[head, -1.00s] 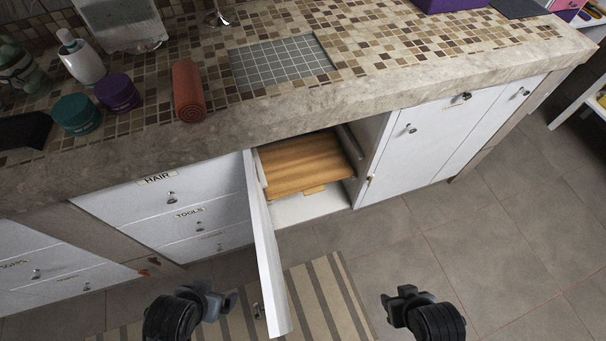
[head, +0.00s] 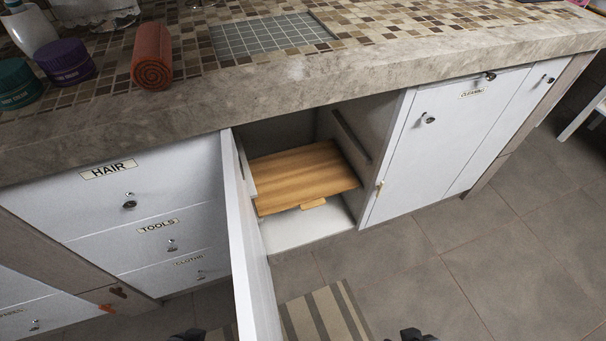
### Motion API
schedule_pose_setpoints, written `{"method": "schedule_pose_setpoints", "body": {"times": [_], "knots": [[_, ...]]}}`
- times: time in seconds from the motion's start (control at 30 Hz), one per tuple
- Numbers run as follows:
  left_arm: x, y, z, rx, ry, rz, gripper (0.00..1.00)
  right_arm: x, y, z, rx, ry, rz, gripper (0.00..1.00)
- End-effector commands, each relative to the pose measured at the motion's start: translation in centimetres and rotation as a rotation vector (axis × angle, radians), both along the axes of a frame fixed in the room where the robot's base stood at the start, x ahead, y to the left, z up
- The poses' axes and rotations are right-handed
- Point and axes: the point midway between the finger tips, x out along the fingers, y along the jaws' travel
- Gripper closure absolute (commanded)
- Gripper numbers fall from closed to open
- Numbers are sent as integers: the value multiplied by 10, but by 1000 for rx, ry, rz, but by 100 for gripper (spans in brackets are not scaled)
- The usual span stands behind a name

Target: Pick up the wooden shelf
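The wooden shelf (head: 304,172) is a flat light-brown board with a small tab at its front edge. It lies level inside the open cabinet, above the white cabinet floor (head: 306,228). My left gripper (head: 188,335) shows only as a dark sliver at the bottom edge, left of the open door. My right gripper (head: 412,334) is also cut off at the bottom edge, right of the door. Both are well apart from the shelf, and their fingers cannot be made out.
The white cabinet door (head: 250,250) stands open toward me, left of the opening. The stone countertop (head: 290,85) overhangs the cabinet. Labelled drawers (head: 140,205) are on the left and a closed door (head: 435,150) on the right. A striped rug (head: 325,315) lies on the tiled floor.

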Motion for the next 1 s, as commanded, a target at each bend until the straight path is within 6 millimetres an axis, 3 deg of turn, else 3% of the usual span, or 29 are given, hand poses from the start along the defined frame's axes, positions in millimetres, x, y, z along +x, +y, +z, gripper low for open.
{"method": "schedule_pose_setpoints", "body": {"times": [0.5, 0.83, 1.0], "knots": [[0, 0, 0, 0, 1, 0, 6, 0, 2, 0, 8, 0, -6, 57], [0, 0, -1, 0, 1, 0, 56, 0, 1, 0, 6, 1, -4, 57], [0, 0, -1, 0, 2, 0, 57, 0, 0, -1, 1, 1, -1, 57]]}}
